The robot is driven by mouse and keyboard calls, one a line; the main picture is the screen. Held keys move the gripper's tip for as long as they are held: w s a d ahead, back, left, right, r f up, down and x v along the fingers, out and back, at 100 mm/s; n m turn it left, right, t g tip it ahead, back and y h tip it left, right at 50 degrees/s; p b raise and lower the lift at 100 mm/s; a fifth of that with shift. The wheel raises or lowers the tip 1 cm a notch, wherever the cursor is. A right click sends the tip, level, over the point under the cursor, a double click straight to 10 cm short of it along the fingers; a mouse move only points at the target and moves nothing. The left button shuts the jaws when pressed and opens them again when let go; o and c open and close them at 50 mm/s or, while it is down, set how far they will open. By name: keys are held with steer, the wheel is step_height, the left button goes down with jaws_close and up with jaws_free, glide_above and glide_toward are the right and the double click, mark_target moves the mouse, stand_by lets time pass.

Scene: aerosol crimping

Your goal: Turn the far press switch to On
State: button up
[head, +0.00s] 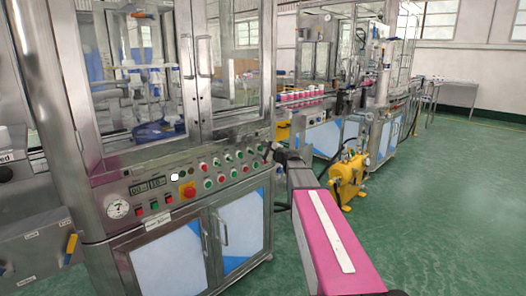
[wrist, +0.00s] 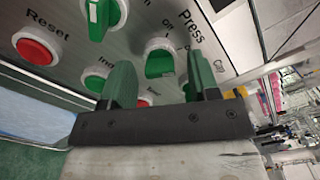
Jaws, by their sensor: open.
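The press switch (wrist: 160,64) is a green knob in a pale round collar, below the printed word "Press" in the wrist view. Small "On" lettering shows beside it; its exact pointer setting is hard to read. My gripper (wrist: 158,60) is open, with one green finger on each side of this knob. I cannot tell whether either finger touches it. In the head view my gripper (head: 270,151) is at the right end of the control panel (head: 150,206), where it hides the switch.
Another green knob (wrist: 103,16) with a white line sits at upper left in the wrist view. A red Reset button (wrist: 38,46) is at far left. Other buttons lie close below the fingers. Open green floor (head: 440,200) lies to the right.

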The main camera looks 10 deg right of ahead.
steer(key=v, duration=1)
steer(key=shift+s+d, duration=0.15)
steer(key=shift+s, duration=0.1)
steer(key=s+a+f+n+g+h, duration=0.1)
steer(key=s+a+f+n+g, duration=0.35)
steer(key=f, duration=0.35)
steer(key=s+a+f+n+g+h, duration=0.1)
steer(key=s+a+f+n+g, duration=0.25)
steer(key=s+f, duration=0.35)
steer(key=s+d+f+n+g+h, duration=0.1)
steer(key=s+f+n+g+h, duration=0.5)
steer(key=s+f, duration=0.8)
steer(key=s+n+h, duration=0.2)
steer(key=s+n, duration=0.1)
steer(key=shift+d+f+g+h, duration=0.25)
steer(key=shift+f+g+h, duration=0.05)
steer(key=shift+f, duration=0.1)
